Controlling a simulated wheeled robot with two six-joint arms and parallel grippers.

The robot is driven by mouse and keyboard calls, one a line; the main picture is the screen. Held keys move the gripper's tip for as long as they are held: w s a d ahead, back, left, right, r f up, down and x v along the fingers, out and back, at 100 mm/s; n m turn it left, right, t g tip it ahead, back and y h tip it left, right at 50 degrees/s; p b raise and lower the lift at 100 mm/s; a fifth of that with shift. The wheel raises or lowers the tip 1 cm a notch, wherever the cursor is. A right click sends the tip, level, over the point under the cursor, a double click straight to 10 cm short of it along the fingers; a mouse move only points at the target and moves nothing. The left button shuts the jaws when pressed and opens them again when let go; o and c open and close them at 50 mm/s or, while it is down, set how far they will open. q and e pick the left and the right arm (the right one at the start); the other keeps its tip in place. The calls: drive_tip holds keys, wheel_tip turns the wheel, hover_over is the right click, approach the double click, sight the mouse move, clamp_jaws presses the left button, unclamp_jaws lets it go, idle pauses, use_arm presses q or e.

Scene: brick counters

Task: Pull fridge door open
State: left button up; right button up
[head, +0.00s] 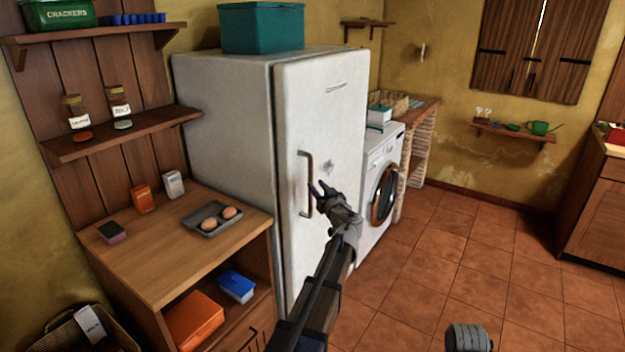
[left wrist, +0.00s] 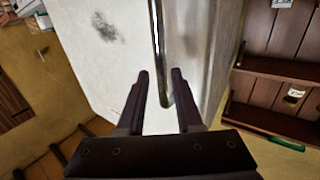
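The white fridge (head: 225,95) stands against the wall, and its door (head: 335,130) looks shut. A vertical metal handle (head: 307,160) is on the door's left side. My left gripper (head: 318,188) is just right of the handle's lower half, its fingers pointing toward it. In the left wrist view the fingers (left wrist: 160,76) are apart, and the handle (left wrist: 158,45) runs down between them, its lower end near the right finger. No grip on it shows; I cannot tell whether they touch.
A teal box (head: 262,28) sits on the fridge. A wooden counter (head: 160,270) with a grey tray (head: 206,228) stands left of it. A washing machine (head: 378,185) stands to its right. The tiled floor (head: 470,250) at right is clear.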

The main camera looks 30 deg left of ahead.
sight(311, 179)
use_arm(q)
drive_tip(key=x, duration=0.6)
drive_tip(key=shift+s, duration=0.1)
clamp_jaws()
idle(1.2)
